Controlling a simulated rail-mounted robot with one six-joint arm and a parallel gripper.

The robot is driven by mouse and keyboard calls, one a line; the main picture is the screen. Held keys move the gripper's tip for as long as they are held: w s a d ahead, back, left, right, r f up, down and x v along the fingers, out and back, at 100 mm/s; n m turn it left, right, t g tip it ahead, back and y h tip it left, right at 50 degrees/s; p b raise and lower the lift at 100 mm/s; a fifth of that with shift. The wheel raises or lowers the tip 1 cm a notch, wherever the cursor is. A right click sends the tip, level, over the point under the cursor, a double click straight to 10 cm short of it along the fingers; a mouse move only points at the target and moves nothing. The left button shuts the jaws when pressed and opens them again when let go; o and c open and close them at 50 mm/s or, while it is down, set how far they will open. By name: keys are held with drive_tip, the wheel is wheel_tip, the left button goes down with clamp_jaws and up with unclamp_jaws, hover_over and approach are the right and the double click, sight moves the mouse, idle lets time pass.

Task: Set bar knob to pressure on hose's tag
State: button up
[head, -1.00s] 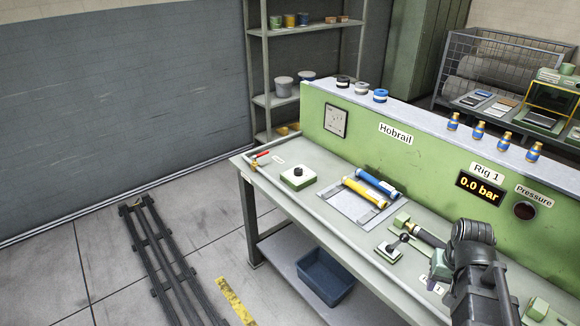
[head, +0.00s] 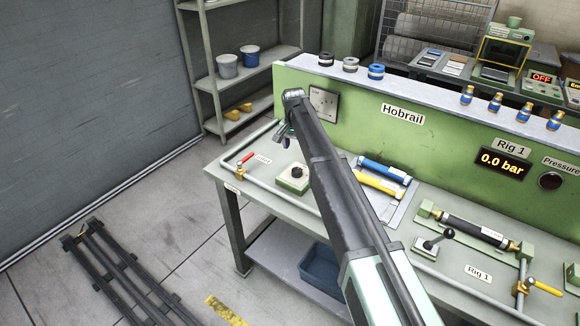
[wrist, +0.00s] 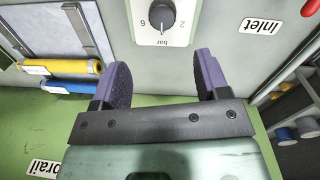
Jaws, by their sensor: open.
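The bar knob (wrist: 162,14) is a round black knob on a white dial plate marked "bar", with 2 and 6 legible, at the top of the wrist view. Its pointer setting is unclear. In the head view the knob's box (head: 293,178) stands on the left of the bench. My gripper (wrist: 161,58) is open and empty, its purple fingers short of the knob and apart from it; it also shows in the head view (head: 285,135). A black hose (head: 470,230) lies in the rig fixture. Its white tag (head: 492,234) is too small to read.
Blue (head: 384,169) and yellow (head: 379,184) hoses lie right of the knob box. A red-handled inlet valve (head: 246,158) is to its left. A lever (head: 437,241) and a yellow-handled valve (head: 540,288) are by the rig. The display (head: 502,161) reads 0.0 bar.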

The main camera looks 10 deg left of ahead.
sight(297, 169)
wheel_tip(297, 169, down, 11)
drive_tip(key=b, duration=1)
drive_tip(key=shift+d+f+b, duration=0.1)
drive_tip(key=shift+d+b, duration=0.05)
drive_tip(key=shift+b, duration=0.15)
drive_tip(key=c, duration=0.9)
